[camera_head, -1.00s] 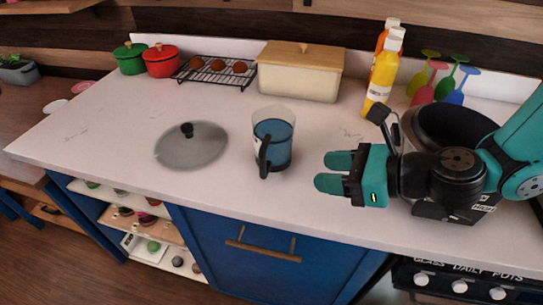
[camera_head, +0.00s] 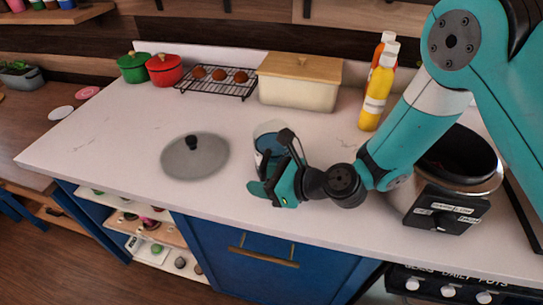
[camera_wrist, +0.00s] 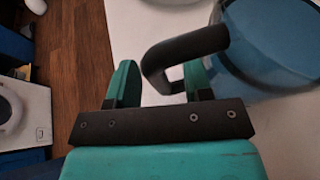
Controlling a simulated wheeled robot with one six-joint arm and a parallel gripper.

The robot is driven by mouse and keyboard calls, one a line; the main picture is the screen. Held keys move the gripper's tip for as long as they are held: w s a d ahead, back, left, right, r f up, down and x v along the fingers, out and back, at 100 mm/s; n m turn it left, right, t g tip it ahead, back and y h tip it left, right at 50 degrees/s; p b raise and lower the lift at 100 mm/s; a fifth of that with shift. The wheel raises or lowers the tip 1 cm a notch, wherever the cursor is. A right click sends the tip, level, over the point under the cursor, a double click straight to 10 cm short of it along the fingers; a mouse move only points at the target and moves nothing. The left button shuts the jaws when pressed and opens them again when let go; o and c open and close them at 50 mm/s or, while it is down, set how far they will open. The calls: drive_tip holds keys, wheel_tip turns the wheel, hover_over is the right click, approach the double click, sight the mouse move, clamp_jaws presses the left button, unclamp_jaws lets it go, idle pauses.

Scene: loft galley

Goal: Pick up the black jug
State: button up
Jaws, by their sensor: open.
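The jug (camera_head: 267,131) stands upright on the white counter. It looks clear with a blue lower part, and its handle is black. In the wrist view the jug (camera_wrist: 272,45) fills the upper right, and its black handle (camera_wrist: 187,46) reaches left and bends down between my fingers. My gripper (camera_head: 262,179) is at the jug's front, hiding much of its lower part in the head view. In the wrist view my gripper (camera_wrist: 161,82) has its two teal fingers apart, one on each side of the handle, with a gap on the left.
A grey round lid (camera_head: 195,158) with a black knob lies left of the jug. A cream box with a wooden lid (camera_head: 297,88) stands behind, with a yellow bottle (camera_head: 375,100) to its right. A dark-rimmed pot appliance (camera_head: 447,208) stands at right under my arm.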

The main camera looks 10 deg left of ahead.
clamp_jaws()
drive_tip(key=shift+r, duration=0.25)
idle(0.3)
wheel_tip(320, 180, up, 20)
drive_tip(key=shift+f, duration=0.25)
idle(1.0)
